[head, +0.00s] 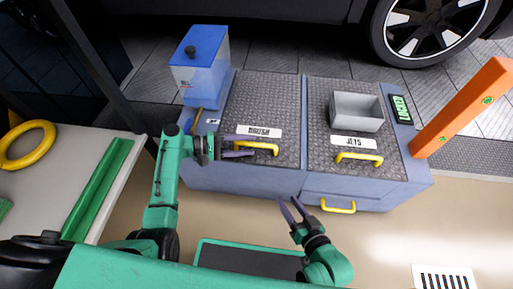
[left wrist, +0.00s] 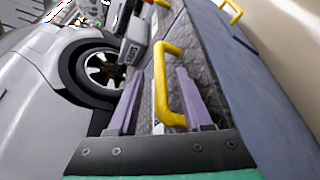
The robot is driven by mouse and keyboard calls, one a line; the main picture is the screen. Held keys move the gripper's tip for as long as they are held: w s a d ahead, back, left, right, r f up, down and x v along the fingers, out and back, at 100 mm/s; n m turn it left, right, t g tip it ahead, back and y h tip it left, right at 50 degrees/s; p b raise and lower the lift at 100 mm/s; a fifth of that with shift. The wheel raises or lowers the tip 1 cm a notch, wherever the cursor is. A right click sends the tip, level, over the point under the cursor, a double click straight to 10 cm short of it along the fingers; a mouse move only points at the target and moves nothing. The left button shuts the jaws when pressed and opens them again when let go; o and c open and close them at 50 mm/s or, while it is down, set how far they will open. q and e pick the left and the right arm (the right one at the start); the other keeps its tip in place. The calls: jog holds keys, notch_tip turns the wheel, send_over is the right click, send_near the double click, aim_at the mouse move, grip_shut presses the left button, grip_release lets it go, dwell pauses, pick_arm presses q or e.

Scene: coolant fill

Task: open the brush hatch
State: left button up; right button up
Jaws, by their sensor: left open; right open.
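The brush hatch (head: 262,100) is a dark treadplate lid on the left half of the blue-grey cabinet. It lies flat and shut, with a white label reading BRUSH (head: 259,131) and a yellow handle (head: 268,148) near its front edge. My left gripper (head: 253,146) is open at this handle. In the left wrist view the yellow handle (left wrist: 174,85) stands between the spread fingers of the gripper (left wrist: 161,78); whether either finger touches it I cannot tell. My right gripper (head: 289,207) is open and empty in front of the cabinet.
Right of the hatch is the JETS lid (head: 320,115) with its own yellow handle (head: 358,157) and a grey open box (head: 357,111). A blue tank (head: 200,65) stands at the back left. An orange post (head: 462,108) rises at right. A drawer handle (head: 338,207) sits on the front.

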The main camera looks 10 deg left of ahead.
pick_arm(q)
jog(key=x, duration=0.3)
jog(key=shift+w+d+f+b, duration=0.1)
jog(key=shift+w+d+b, duration=0.05)
jog(key=shift+d+b, duration=0.15)
grip_shut()
jog(key=shift+a, duration=0.1)
dwell(1.0)
